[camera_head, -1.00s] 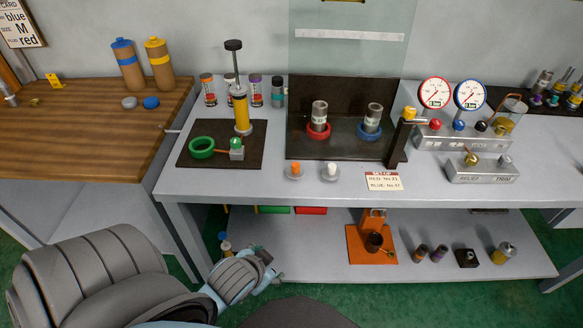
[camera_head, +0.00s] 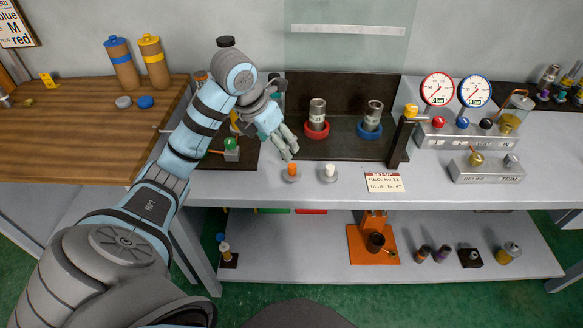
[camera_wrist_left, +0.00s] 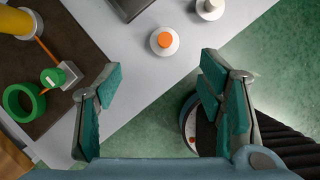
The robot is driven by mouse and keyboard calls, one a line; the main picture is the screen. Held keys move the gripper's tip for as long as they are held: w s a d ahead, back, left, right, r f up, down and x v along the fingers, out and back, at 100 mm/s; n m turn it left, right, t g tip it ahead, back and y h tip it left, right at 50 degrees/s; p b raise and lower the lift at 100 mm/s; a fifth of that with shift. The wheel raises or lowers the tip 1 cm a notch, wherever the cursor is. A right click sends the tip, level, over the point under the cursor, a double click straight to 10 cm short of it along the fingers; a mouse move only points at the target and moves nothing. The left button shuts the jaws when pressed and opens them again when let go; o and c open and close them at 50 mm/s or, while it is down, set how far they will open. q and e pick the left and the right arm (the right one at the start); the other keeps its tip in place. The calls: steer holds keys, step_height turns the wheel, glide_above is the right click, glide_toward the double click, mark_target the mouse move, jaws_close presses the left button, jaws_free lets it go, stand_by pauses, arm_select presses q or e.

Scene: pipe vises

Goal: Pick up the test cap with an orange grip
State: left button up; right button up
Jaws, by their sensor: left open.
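The test cap with an orange grip (camera_head: 291,173) stands upright on the grey bench top near its front edge. It is a pale round disc with an orange knob, and it also shows in the left wrist view (camera_wrist_left: 164,42), beyond the fingertips and roughly midway between them. A similar cap with a white grip (camera_head: 329,173) stands to its right. My left gripper (camera_head: 288,148) is open and empty, a little above and behind the orange-grip cap in the head view; it also shows in the wrist view (camera_wrist_left: 160,82). My right gripper is not in view.
A dark mat with a green ring (camera_wrist_left: 22,102) lies left of the caps. Two vises with a red ring (camera_head: 317,130) and a blue ring (camera_head: 369,131) stand behind on a black plate. A set-up card (camera_head: 384,181) lies to the right. The bench's front edge is close.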

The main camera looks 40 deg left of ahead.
mark_target(292, 166)
arm_select(q)
steer(key=x, duration=0.4)
steer(key=b+x, duration=0.1)
steer(key=x, duration=0.8)
steer(key=shift+w+d+f, duration=0.1)
steer(key=shift+d+f, duration=0.15)
steer(key=shift+d, duration=0.15)
steer(key=c, duration=1.2)
